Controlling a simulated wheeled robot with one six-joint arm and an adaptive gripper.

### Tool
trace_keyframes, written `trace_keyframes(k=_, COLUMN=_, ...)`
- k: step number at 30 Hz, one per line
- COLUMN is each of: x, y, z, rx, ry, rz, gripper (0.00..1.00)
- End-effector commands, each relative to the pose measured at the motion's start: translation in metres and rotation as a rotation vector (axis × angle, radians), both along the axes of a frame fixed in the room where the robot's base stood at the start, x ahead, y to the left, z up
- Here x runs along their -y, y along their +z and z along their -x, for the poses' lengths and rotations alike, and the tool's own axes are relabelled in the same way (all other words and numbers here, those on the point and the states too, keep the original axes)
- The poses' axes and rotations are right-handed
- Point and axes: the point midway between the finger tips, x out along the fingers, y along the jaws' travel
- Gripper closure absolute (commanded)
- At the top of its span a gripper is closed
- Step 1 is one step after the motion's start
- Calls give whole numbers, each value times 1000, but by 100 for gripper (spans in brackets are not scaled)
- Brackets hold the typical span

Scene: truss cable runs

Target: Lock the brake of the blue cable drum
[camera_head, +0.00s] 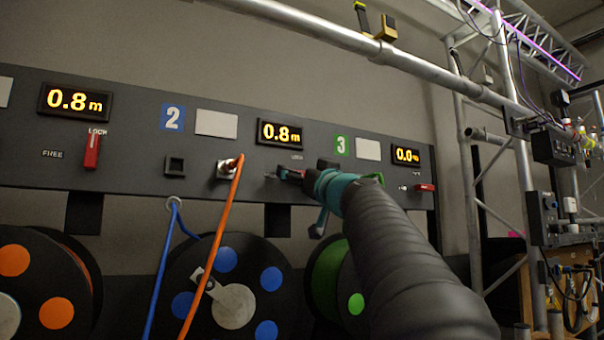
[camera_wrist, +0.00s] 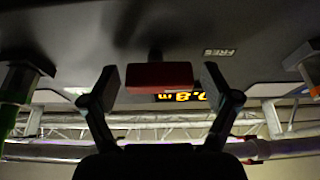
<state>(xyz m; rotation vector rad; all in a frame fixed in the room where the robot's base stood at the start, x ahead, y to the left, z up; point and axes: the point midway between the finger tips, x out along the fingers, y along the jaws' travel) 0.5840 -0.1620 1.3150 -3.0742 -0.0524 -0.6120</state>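The blue cable drum (camera_head: 275,277), with blue discs on its face, sits under panel section 2 (camera_head: 172,118). Its red brake lever (camera_head: 290,174) is on the panel below the 0.8 m display (camera_head: 280,133), near a LOCK label (camera_head: 297,157). My gripper (camera_head: 283,174) is at this lever and partly hides it. In the wrist view, the red lever (camera_wrist: 159,75) lies between the two open fingers (camera_wrist: 160,86), with a narrow gap on each side. A FREE label (camera_wrist: 219,52) shows upside down there. The lever's exact angle is hard to tell.
The orange drum's lever (camera_head: 92,151) stands vertical below LOCK. The third section's lever (camera_head: 425,188) lies horizontal. An orange cable (camera_head: 213,250) runs down from a panel connector, left of my gripper. A blue cable (camera_head: 160,270) hangs further left. A pipe (camera_head: 330,35) crosses above.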

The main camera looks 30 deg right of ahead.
Motion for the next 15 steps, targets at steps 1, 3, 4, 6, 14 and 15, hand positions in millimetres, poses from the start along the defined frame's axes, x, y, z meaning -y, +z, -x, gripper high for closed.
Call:
trace_keyframes(k=1, x=0, y=0, z=0, rx=0, ry=0, rz=0, gripper=28)
trace_keyframes(k=3, x=0, y=0, z=0, rx=0, ry=0, rz=0, gripper=45)
trace_keyframes(k=4, x=0, y=0, z=0, rx=0, ry=0, rz=0, gripper=52)
trace_keyframes(k=6, x=0, y=0, z=0, rx=0, ry=0, rz=0, gripper=70)
trace_keyframes(k=14, x=2, y=0, z=0, rx=0, ry=-2, rz=-12, gripper=73)
trace_keyframes(k=15, x=2, y=0, z=0, rx=-1, ry=-3, rz=-19, gripper=73)
